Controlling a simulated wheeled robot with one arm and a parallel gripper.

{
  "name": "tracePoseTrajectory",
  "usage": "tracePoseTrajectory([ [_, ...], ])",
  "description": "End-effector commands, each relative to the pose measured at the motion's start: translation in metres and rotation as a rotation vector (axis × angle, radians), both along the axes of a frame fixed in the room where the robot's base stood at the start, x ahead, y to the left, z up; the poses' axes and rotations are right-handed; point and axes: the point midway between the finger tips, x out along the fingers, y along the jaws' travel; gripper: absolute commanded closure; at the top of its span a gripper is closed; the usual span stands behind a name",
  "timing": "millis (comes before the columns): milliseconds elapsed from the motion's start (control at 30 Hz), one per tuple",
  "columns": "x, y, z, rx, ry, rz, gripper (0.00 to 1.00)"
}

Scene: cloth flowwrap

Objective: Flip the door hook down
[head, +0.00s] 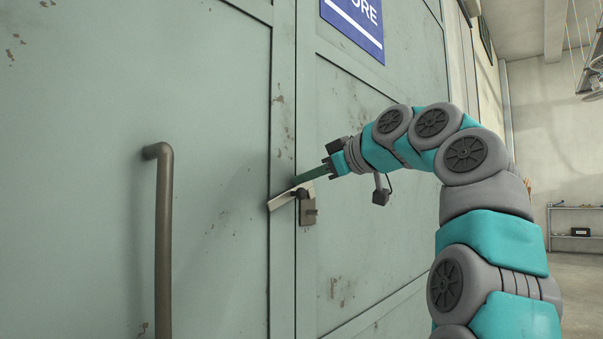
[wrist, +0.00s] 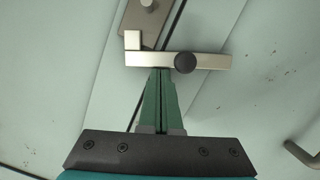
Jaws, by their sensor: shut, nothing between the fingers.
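The door hook is a pale metal bar (head: 284,200) with a round black knob (head: 301,193). It slants down to the left from its brown plate (head: 308,212) on the right-hand door and reaches across the seam. In the wrist view the hook bar (wrist: 213,61) lies level, with the knob (wrist: 185,63) on it and the plate (wrist: 137,22) behind and above. My gripper (head: 297,182) is shut and empty. Its green fingers also show in the wrist view (wrist: 161,74), their tips right at the bar's edge, left of the knob. I cannot tell whether they touch it.
A brown vertical pull handle (head: 164,240) stands out from the left door (head: 220,130). A blue sign (head: 355,22) is on the right door (head: 350,120) above. A shelf (head: 575,235) stands far back right. The door face around the hook is otherwise flat and clear.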

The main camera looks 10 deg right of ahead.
Motion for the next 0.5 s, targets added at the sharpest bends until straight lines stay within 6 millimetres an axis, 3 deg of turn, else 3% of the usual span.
tracePoseTrajectory([
  [500,0.001,-0.008,-0.014,0.089,0.062,-0.001,1.00],
])
